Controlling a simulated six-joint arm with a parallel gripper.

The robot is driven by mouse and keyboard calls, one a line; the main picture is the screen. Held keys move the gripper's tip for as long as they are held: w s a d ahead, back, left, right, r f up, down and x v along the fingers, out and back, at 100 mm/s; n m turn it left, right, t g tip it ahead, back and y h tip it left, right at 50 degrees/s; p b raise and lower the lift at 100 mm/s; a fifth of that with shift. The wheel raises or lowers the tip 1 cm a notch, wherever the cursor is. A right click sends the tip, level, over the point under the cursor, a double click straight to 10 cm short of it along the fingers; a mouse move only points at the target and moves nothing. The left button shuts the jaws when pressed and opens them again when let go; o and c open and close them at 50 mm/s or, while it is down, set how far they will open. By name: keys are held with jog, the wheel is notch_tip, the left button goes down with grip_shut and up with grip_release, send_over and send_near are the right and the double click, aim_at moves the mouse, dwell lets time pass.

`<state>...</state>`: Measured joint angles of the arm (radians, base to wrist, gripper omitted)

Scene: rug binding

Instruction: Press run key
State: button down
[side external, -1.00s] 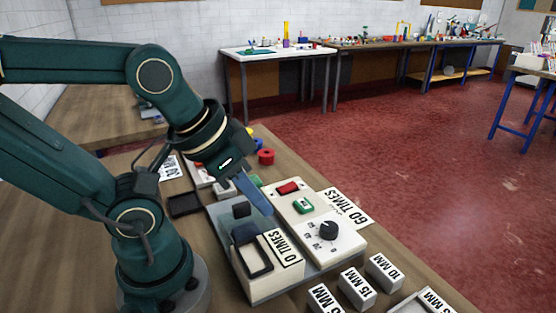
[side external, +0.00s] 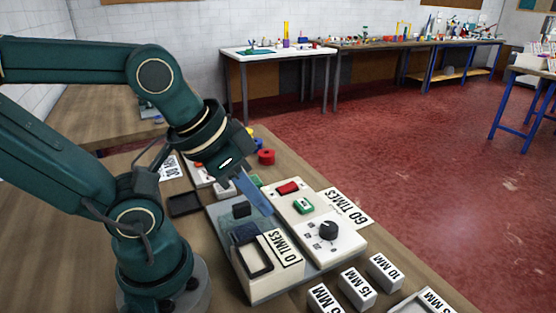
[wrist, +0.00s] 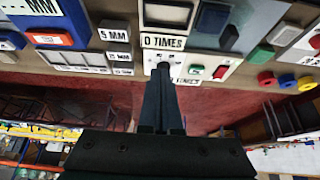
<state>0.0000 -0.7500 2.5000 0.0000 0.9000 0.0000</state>
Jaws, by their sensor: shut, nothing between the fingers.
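A white control panel (side external: 308,242) carries a green key (side external: 303,205), a red key (side external: 288,187) and a black dial (side external: 328,230). No wording on either key is legible. In the wrist view the green key (wrist: 197,71) and red key (wrist: 220,71) lie to the right of the fingertips. My gripper (side external: 266,208) is shut and empty, fingers pointing down beside the panel's left edge in the side view. In the wrist view my gripper (wrist: 162,70) covers part of the dial area. I cannot tell its height above the panel.
A "0 TIMES" sign (side external: 287,248) stands by a black frame (side external: 256,258), left of the panel. A "60 TIMES" card (side external: 344,207) lies to the right. White MM blocks (side external: 357,287) stand in front. Red (side external: 266,156) and other coloured spools sit behind.

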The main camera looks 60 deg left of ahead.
dwell(0.6)
jog(key=w+a+r+m+t+y, duration=0.1)
jog(key=w+a+r+m+t, duration=0.2)
jog(key=w+r+m+t, duration=0.4)
jog(key=w+a+r+m+t, duration=0.3)
jog(key=w+r+m, duration=0.2)
jog(key=w+m, duration=0.55)
jog(key=s+a+f+m+g+h, duration=0.1)
jog(key=a+f+m+g+h, duration=0.1)
jog(key=f+m, duration=0.4)
jog(key=s+a+f+m+g+h, duration=0.1)
jog(key=s+a+f+m+g, duration=0.1)
jog(key=f+m+g, duration=0.2)
notch_tip(320, 180, down, 4)
jog(key=m, duration=0.3)
jog(key=shift+s+a+r+g+h, duration=0.2)
jog(key=shift+s+a+g+h, duration=0.1)
jog(key=shift+a+g+h, duration=0.1)
